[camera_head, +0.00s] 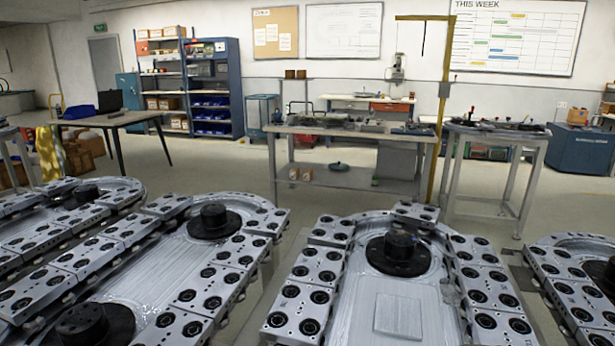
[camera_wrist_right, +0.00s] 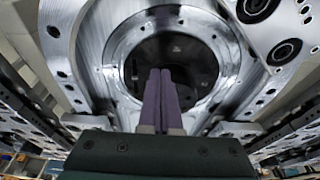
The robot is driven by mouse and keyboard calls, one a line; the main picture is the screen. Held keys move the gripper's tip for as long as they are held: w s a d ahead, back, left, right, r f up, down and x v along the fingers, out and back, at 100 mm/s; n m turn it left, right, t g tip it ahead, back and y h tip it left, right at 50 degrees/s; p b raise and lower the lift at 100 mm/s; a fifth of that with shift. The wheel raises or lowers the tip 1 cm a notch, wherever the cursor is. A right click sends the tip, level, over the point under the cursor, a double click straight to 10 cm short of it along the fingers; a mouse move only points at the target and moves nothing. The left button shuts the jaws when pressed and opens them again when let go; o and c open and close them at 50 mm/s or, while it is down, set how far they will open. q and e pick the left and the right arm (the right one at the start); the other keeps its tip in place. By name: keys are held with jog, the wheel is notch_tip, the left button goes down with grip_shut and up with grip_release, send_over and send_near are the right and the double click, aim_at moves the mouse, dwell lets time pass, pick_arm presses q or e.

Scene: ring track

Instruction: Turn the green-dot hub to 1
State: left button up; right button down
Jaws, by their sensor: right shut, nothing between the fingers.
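Several black round hubs sit on the silver tracks in the head view: one on the middle-right track (camera_head: 399,254), one at the far end of the track left of it (camera_head: 214,222), and one at that track's near end (camera_head: 85,325). No green dot can be made out on any hub. In the right wrist view my right gripper (camera_wrist_right: 160,76) has its purple fingers closed together and empty, in front of a dark round hub face (camera_wrist_right: 198,62) inside a bright metal ring. Contact cannot be told. My left gripper is not in view.
Grey carriage blocks with black round holes (camera_head: 295,308) line the track edges. Another track with a hub (camera_head: 604,272) is at the right edge. A workbench (camera_head: 350,132) and a yellow post (camera_head: 440,120) stand behind, with open floor between.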

jog(key=shift+a, duration=0.25)
dwell(0.3)
jog(key=shift+w+a+p, duration=0.2)
jog(key=shift+a+p, duration=0.25)
jog(key=shift+a, duration=0.45)
jog(key=shift+w+a, duration=0.15)
jog(key=shift+a, duration=0.3)
jog(key=shift+w+a, duration=0.15)
jog(key=shift+a, duration=0.05)
jog(key=shift+w+a, duration=0.2)
jog(key=shift+a, duration=0.05)
